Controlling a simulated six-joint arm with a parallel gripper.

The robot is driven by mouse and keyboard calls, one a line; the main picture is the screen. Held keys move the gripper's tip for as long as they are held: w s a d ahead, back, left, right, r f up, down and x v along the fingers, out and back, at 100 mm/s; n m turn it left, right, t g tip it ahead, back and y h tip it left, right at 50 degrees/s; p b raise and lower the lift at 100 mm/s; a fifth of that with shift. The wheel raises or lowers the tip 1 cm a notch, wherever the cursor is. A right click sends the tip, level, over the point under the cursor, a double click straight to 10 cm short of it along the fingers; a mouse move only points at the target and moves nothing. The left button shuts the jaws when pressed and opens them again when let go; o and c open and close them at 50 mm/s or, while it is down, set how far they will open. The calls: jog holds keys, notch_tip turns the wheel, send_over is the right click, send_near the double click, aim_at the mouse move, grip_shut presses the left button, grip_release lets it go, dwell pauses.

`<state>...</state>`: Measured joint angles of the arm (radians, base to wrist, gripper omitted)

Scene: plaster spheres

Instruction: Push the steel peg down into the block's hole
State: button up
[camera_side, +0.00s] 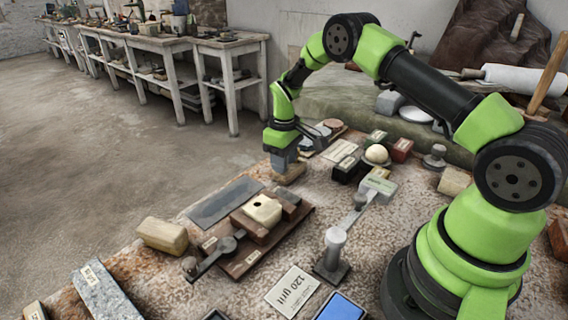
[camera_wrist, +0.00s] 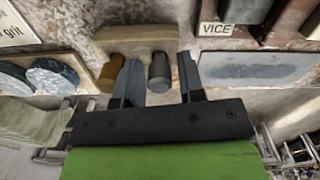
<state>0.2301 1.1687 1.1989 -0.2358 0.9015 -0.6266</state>
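The steel peg (camera_wrist: 159,73) is a short grey cylinder at a pale wooden rack (camera_wrist: 145,40) in the wrist view. A brass-coloured peg (camera_wrist: 110,73) is beside it on the left. My gripper (camera_wrist: 160,82) is open, with one finger on each side of the steel peg and a gap showing on both sides. In the side view my gripper (camera_side: 283,162) is low over the wooden rack (camera_side: 290,175), and hides the pegs. The cream block (camera_side: 263,208) with a dark hole in its top sits in the vice (camera_side: 255,238), nearer the camera.
A flat grey plate (camera_side: 225,203) lies left of the vice. A yellowish block (camera_side: 163,235) lies at the table's left edge. A cream ball (camera_side: 377,154) and several small labelled boxes stand right of the rack. A grey upright post (camera_side: 334,248) stands at front.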

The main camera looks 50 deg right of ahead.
grip_shut()
jog(key=shift+r, duration=0.25)
jog(key=r, duration=0.8)
jog(key=shift+a+r, duration=0.2)
jog(key=shift+r, duration=0.15)
jog(key=s+a+n, duration=0.2)
jog(key=a+n, duration=0.1)
jog(key=a, duration=0.4)
jog(key=s+a+r+n, duration=0.1)
jog(key=s+a+n, duration=0.2)
jog(key=a, duration=0.4)
jog(key=shift+r, duration=0.1)
